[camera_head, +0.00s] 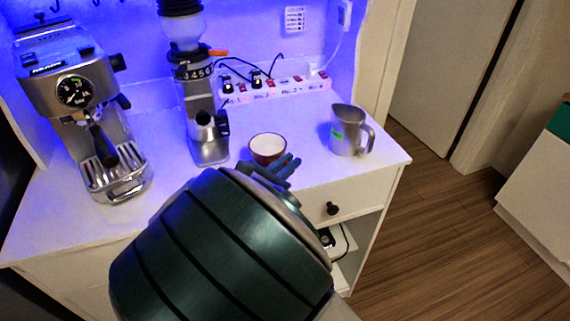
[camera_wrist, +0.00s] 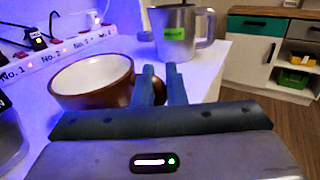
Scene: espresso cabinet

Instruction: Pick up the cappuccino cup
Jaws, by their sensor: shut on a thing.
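The cappuccino cup (camera_head: 268,147) is brown outside and white inside. It sits upright near the front edge of the white cabinet top, between the grinder and the steel pitcher. In the wrist view the cup (camera_wrist: 88,80) is at the left, and its right side is partly hidden by my fingers. My gripper (camera_head: 287,163) is at the cup's right side. In the wrist view my gripper (camera_wrist: 161,78) has its two fingers close together at the cup's right side, shut on it, apparently at the handle.
A steel pitcher (camera_head: 345,134) with a green label stands to the right of the cup. A grinder (camera_head: 203,125) stands to the left, and an espresso machine (camera_head: 90,110) farther left. A power strip (camera_head: 275,90) with cables lies behind.

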